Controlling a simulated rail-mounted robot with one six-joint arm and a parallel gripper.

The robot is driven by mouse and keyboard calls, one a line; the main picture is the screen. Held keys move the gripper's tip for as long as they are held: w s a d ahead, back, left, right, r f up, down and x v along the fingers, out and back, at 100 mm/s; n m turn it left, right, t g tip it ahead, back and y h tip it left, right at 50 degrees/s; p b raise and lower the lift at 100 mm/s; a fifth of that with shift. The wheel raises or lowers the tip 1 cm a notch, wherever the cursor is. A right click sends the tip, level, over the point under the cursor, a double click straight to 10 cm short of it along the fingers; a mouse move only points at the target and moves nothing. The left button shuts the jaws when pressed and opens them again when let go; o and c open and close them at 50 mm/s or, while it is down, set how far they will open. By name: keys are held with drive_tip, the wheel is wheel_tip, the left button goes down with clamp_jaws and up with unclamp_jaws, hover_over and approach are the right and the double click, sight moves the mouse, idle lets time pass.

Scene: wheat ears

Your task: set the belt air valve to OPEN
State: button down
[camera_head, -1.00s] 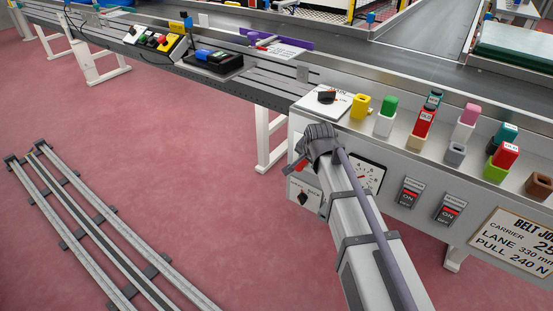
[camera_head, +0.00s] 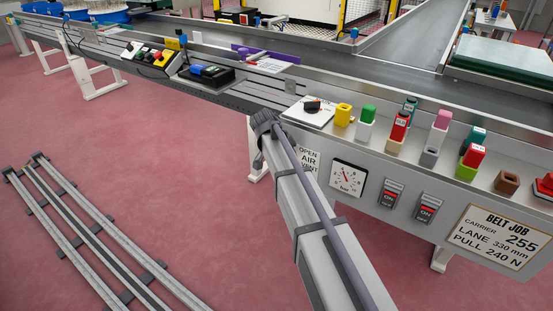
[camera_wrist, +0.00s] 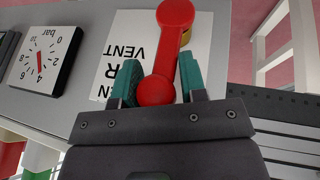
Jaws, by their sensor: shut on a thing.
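The air valve's red lever (camera_wrist: 170,50) shows in the wrist view, with a round red knob at each end and a brass-coloured part behind its upper end. My gripper (camera_wrist: 160,82) has its two teal fingers on either side of the lever's lower knob, shut on it. Behind is a white label (camera_wrist: 120,40), upside down here, reading partly "VENT". In the head view the label (camera_head: 308,160) reads "OPEN AIR VENT". There my dark wrist is at the panel's left end, and the fingers and lever are hidden.
A bar gauge (camera_head: 347,178) with a red needle sits right of the label. Two red-marked ON switches (camera_head: 391,194) are further right. Coloured blocks and holders (camera_head: 400,128) and a black rotary knob (camera_head: 313,105) stand on the ledge above.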

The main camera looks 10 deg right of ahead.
drive_tip(key=shift+s+d, duration=0.2)
drive_tip(key=c, duration=0.8)
unclamp_jaws()
drive_tip(key=shift+f, duration=0.1)
drive_tip(key=shift+w, duration=0.1)
drive_tip(key=p+v, duration=0.9)
drive_tip(key=v, duration=0.2)
drive_tip(key=shift+w+p, duration=0.1)
drive_tip(key=shift+p, duration=0.2)
drive_tip(key=shift+f, duration=0.1)
